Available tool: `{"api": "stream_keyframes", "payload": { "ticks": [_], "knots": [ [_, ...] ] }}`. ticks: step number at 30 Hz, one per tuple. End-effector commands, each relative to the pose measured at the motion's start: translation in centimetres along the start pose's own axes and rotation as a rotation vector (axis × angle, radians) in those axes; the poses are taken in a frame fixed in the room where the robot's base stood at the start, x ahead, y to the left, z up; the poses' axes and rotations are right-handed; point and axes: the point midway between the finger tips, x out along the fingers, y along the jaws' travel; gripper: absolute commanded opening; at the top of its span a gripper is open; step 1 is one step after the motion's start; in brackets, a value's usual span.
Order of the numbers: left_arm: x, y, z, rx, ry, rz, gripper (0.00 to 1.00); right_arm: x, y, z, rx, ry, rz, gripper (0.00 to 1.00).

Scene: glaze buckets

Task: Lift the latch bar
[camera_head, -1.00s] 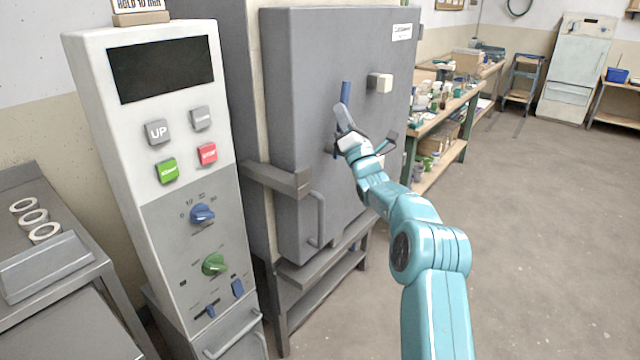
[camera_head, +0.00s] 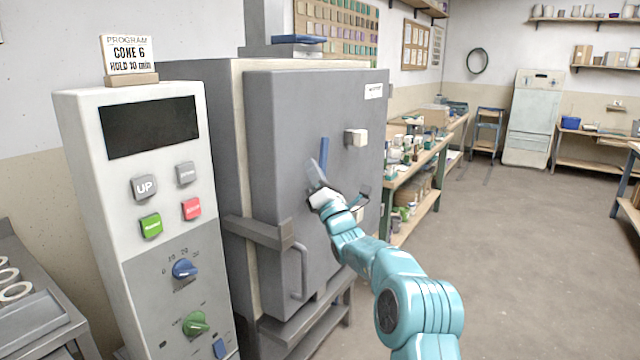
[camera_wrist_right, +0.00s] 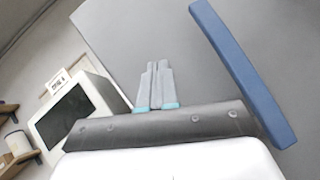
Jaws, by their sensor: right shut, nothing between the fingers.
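The grey kiln door (camera_head: 280,130) is closed. A grey horizontal bar (camera_head: 258,232) lies across its left edge, and a slim blue bar (camera_head: 323,153) stands upright on its face. I cannot tell for sure which one is the latch bar. My right gripper (camera_head: 312,172) is shut and empty in front of the door, just left of the blue bar and partly hiding its lower part. In the right wrist view its fingers (camera_wrist_right: 155,68) are together, and the blue bar (camera_wrist_right: 240,72) stands to their right with a gap between. My left gripper is not in view.
A white control panel (camera_head: 140,180) with buttons and knobs stands left of the kiln. A light block (camera_head: 356,138) and a curved grey handle (camera_head: 299,270) stick out from the door. A cluttered workbench (camera_head: 425,165) stands behind at right. The floor at right is clear.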

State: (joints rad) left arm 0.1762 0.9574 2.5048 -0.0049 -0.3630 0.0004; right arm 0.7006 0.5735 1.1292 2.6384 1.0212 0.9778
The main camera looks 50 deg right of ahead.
Motion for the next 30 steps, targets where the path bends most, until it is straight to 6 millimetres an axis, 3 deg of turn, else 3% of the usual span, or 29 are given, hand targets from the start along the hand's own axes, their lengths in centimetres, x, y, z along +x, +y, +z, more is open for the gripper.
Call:
{"api": "stream_keyframes", "payload": {
  "ticks": [15,30],
  "knots": [
    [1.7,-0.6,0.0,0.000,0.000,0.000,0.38,-5.3,4.7,2.5,-0.001,0.000,-0.002,0.00],
    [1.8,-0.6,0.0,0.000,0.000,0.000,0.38,-5.8,5.5,2.6,-0.001,0.000,-0.002,0.00]
  ]
}}
